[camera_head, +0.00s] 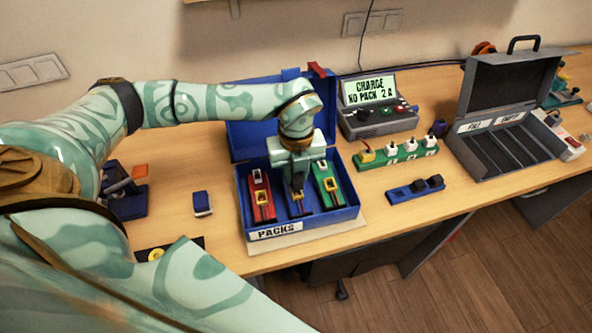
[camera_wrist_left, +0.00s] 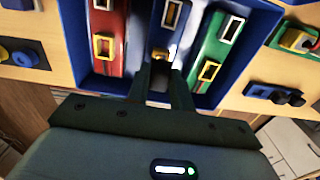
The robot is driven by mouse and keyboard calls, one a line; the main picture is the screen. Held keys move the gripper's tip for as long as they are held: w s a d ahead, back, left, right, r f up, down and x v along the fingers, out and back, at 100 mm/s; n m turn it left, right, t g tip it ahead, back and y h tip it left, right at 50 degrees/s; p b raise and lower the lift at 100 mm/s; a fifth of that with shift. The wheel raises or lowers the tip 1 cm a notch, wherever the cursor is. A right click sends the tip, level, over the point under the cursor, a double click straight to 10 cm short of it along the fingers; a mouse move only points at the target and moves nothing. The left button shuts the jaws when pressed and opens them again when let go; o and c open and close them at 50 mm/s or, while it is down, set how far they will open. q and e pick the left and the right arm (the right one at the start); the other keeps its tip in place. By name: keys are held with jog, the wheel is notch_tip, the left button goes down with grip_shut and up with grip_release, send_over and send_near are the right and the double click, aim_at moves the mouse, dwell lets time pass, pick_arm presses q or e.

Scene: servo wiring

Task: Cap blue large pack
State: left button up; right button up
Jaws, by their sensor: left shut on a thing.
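The blue large pack (camera_head: 304,212) lies in the middle of the open blue PACKS box (camera_head: 350,213), between the red pack (camera_head: 262,196) and the green pack (camera_head: 328,184). My left gripper (camera_head: 297,186) points down over the blue pack. In the left wrist view its fingers (camera_wrist_left: 161,76) are shut on a small dark piece that looks like a cap, right at the pack's yellow connector (camera_wrist_left: 160,54). The fingers hide whether it is seated. A blue cap holder (camera_head: 402,194) right of the box has dark caps (camera_head: 435,182) and a bare left end. My right gripper is not in view.
A charger (camera_head: 378,118) reading "CHARGE NO PACK 2 A" stands behind right. A green strip with plugs (camera_head: 400,153) lies right of the box. An open grey case (camera_head: 500,135) stands farther right. A small blue block (camera_head: 202,203) lies left of the box.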

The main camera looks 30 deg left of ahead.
aim_at(296, 175)
pick_arm(q)
jog(key=shift+f+b, duration=0.75)
jog(key=shift+f, duration=0.6)
jog(key=o, duration=1)
jog(key=shift+o, duration=0.2)
jog(key=shift+r, duration=0.1)
notch_tip(296, 175, up, 16)
jog(key=p, duration=0.2)
